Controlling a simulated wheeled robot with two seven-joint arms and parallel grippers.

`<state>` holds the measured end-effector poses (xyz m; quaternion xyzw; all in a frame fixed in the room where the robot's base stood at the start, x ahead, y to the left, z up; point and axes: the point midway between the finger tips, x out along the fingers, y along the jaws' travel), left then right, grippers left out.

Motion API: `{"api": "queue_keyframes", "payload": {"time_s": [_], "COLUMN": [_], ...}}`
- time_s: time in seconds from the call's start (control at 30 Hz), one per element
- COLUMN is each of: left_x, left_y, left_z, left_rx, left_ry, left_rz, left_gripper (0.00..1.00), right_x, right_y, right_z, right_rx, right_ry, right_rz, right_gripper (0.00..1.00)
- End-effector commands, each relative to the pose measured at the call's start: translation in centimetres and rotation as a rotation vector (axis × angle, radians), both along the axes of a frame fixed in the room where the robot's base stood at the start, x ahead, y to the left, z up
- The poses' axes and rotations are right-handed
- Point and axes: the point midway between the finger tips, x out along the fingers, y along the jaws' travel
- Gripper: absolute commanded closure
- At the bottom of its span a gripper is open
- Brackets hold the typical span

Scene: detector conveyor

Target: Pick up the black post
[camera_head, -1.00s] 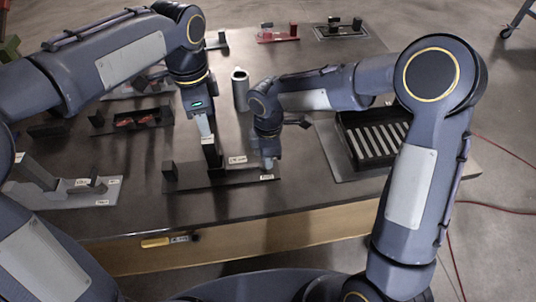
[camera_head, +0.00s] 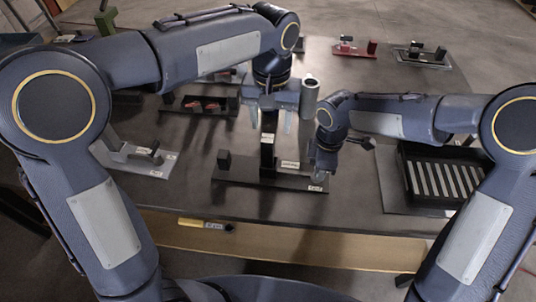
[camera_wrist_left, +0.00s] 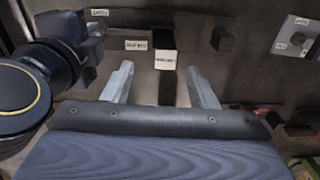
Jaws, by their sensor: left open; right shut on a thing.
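The black post (camera_head: 267,157) stands upright on a dark base plate (camera_head: 245,178) with small white labels. My left gripper (camera_head: 270,121) is open above the plate, its two pale fingers on either side of the post's upper end. In the left wrist view the post (camera_wrist_left: 167,88) shows between the open fingers (camera_wrist_left: 162,88), with a white label on it. Whether the fingers touch it I cannot tell. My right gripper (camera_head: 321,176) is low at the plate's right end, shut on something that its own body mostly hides.
A black block (camera_head: 224,160) stands on the plate's left. A grey cylinder (camera_head: 310,97) stands behind my right gripper. A slotted black tray (camera_head: 408,186) is at the right, a grey fixture (camera_head: 150,162) at the left. A yellow-handled tool (camera_head: 192,222) lies at the front edge.

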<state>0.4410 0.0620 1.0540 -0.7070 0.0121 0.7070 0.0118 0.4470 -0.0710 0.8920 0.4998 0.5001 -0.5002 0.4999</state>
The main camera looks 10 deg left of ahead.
Motion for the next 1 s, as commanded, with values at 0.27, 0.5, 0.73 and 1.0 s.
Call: {"api": "queue_keyframes", "payload": {"time_s": [0.27, 0.5, 0.73, 1.0], "left_x": [-0.1, 0.0, 0.4, 0.6], "left_y": [0.1, 0.1, 0.7, 0.8], "left_z": [-4.1, -6.7, -9.4, -12.0], "left_rx": [0.003, 0.001, 0.002, 0.001], "left_ry": [0.005, 0.002, 0.005, 0.001], "left_rz": [0.036, 0.035, 0.036, 0.034], "left_gripper": [0.47, 0.47, 0.47, 0.47], "right_x": [0.1, 0.1, 0.1, 0.0], "right_y": [0.0, 0.0, 0.0, 0.0], "right_z": [0.1, 0.1, 0.1, 0.1], "right_rx": [0.001, 0.001, 0.001, 0.001], "right_ry": [-0.002, -0.002, -0.002, -0.002], "right_rz": [0.0, 0.0, 0.0, 0.0], "right_gripper": [1.0, 1.0, 1.0, 1.0]}}
